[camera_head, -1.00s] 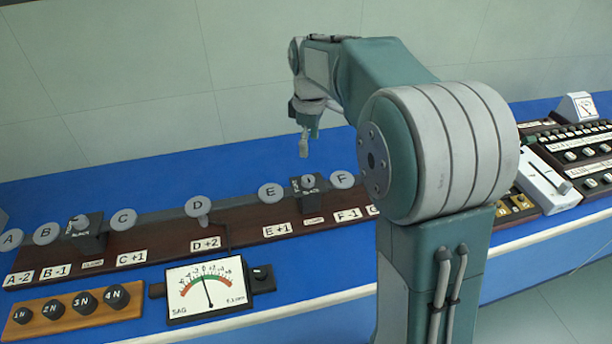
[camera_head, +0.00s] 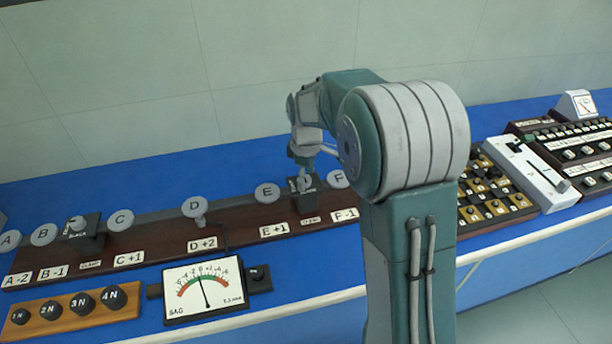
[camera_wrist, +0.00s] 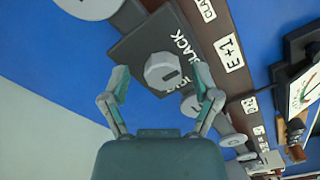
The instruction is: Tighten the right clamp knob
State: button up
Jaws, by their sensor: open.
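The right clamp is a dark block (camera_head: 293,186) between the grey discs E and F on the long bar. The word SLACK is printed on the block beside the knob. My gripper (camera_wrist: 161,84) is open, with one fingertip on each side of the knob and a gap visible around it. In the head view, my gripper (camera_head: 303,168) is right above the clamp and partly covers the knob. I cannot tell how far above the knob the fingertips are.
The left clamp (camera_head: 78,228) stands between discs B and C. A sag meter (camera_head: 204,290) in front has its needle near zero. Several black weights sit on a wooden strip (camera_head: 45,323) at front left. Button panels and a white slider box (camera_head: 530,172) stand to the right.

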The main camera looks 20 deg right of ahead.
jog(key=shift+a, duration=0.25)
grip_shut()
jog(key=shift+s+m, duration=0.1)
jog(key=shift+m, duration=0.2)
jog(key=m, duration=0.2)
jog(key=shift+d+f+m, duration=0.1)
jog(key=shift+m, duration=0.3)
jog(key=m, duration=1)
jog(key=shift+s+m, duration=0.1)
jog(key=shift+m, duration=2.1)
